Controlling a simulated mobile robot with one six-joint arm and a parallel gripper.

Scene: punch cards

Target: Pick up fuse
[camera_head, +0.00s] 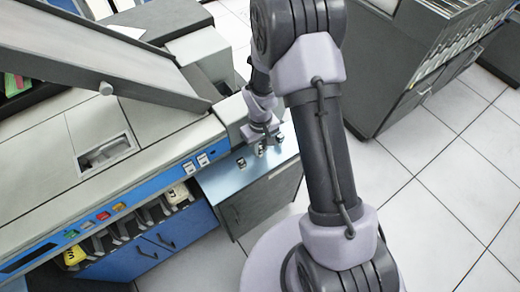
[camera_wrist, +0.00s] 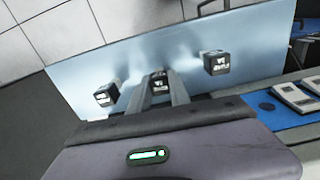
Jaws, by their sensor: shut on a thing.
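Three small dark cube-shaped fuses with white lettering show in the wrist view. The middle fuse (camera_wrist: 158,81) sits between the fingers of my gripper (camera_wrist: 160,88), which is shut on it. Another fuse (camera_wrist: 106,95) stands to the left and a third fuse (camera_wrist: 216,62) to the right, both apart from the fingers. In the head view my gripper (camera_head: 260,146) points down at the shelf, with a fuse (camera_head: 241,163) just left of it. I cannot tell whether the held fuse still touches the shelf.
The fuses are over a pale blue metal shelf (camera_head: 226,188) on a dark cabinet. The large grey and blue card machine (camera_head: 150,105) adjoins it on the left. A dark cabinet with slots (camera_head: 405,75) stands at the upper right. White tiled floor (camera_head: 440,180) lies clear at the right.

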